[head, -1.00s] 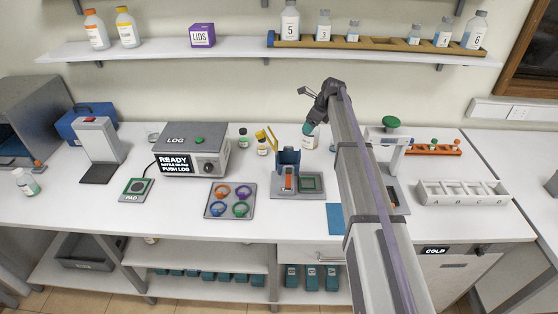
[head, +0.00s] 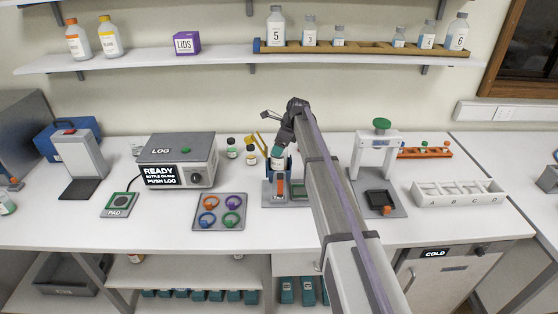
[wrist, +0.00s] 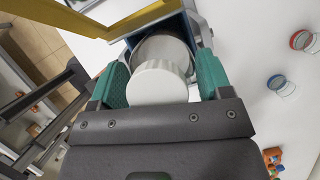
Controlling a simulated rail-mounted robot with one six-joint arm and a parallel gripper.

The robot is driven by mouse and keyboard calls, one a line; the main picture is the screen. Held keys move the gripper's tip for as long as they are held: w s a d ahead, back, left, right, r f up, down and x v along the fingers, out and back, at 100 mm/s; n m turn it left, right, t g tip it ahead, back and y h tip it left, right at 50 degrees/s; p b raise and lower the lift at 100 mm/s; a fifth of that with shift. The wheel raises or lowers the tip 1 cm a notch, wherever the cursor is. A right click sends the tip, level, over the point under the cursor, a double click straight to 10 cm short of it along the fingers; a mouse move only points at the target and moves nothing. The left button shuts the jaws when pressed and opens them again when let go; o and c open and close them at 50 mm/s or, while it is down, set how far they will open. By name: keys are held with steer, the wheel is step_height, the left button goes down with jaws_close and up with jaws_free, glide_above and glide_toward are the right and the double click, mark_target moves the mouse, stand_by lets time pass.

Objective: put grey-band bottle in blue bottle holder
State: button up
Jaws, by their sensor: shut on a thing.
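My gripper (head: 281,150) is shut on a bottle with a white ribbed cap (wrist: 158,82). In the wrist view the bottle stands between the green finger pads, with its cap towards the camera. Its band is hidden there, so I cannot tell the band's colour. The blue bottle holder (head: 288,173), on a grey base, is directly at the bottle in the head view. Its blue wall (wrist: 191,33) shows beside the bottle's body in the wrist view. The bottle seems to be within the holder's opening, but how deep is hidden.
A yellow flap (wrist: 90,25) sticks out beside the holder. Two small bottles (head: 232,148) stand left of it. The ring tray (head: 220,211) lies in front left, and a press-like stand (head: 378,165) with a green knob is to the right.

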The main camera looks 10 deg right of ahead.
step_height(320, 180, down, 4)
steer(key=b, duration=0.2)
steer(key=shift+r+b, duration=0.15)
steer(key=shift+b, duration=0.25)
steer(key=shift+r+p, duration=0.25)
steer(key=shift+p, duration=0.05)
steer(key=shift+c, duration=0.7)
steer(key=shift+f, duration=0.25)
steer(key=o, duration=1.7)
steer(key=shift+r, duration=0.1)
